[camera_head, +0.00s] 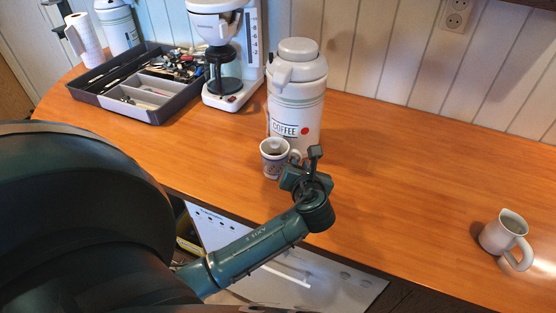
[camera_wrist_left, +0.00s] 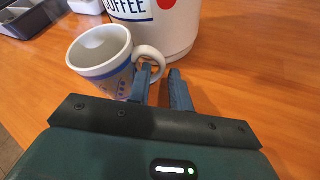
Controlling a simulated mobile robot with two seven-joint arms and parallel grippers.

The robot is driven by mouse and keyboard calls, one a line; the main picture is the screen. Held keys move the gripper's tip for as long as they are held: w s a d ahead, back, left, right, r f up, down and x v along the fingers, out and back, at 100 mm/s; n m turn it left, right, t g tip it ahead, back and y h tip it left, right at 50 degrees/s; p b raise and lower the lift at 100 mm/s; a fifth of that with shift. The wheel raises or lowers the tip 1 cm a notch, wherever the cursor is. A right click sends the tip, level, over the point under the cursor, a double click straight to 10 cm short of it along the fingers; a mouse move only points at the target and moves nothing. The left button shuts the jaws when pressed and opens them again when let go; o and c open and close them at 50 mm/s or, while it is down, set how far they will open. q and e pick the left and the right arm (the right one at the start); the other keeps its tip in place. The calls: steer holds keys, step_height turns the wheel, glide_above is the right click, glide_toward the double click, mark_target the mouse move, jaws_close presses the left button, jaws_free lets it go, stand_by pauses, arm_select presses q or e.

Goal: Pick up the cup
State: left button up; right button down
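A small white cup (camera_head: 273,162) with a blue pattern stands upright on the wooden counter, just in front of the coffee dispenser. It also shows in the left wrist view (camera_wrist_left: 98,68), with its handle pointing right, toward my fingers. My left gripper (camera_head: 308,163) is at the handle side of the cup. In the left wrist view my left gripper (camera_wrist_left: 161,84) has its fingers apart with a gap between them. The left finger overlaps the lower part of the handle; I cannot tell whether it touches or goes through the loop. My right gripper is not in view.
The coffee dispenser (camera_head: 298,95) stands close behind the cup. A coffee maker (camera_head: 227,92) and a dark utensil tray (camera_head: 153,117) are at the back left. A white jug (camera_head: 497,235) stands at the far right. The counter (camera_head: 410,175) between dispenser and jug is clear.

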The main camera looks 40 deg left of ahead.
arm_select(q)
jaws_close()
steer(key=shift+r, duration=0.2)
stand_by(0.4)
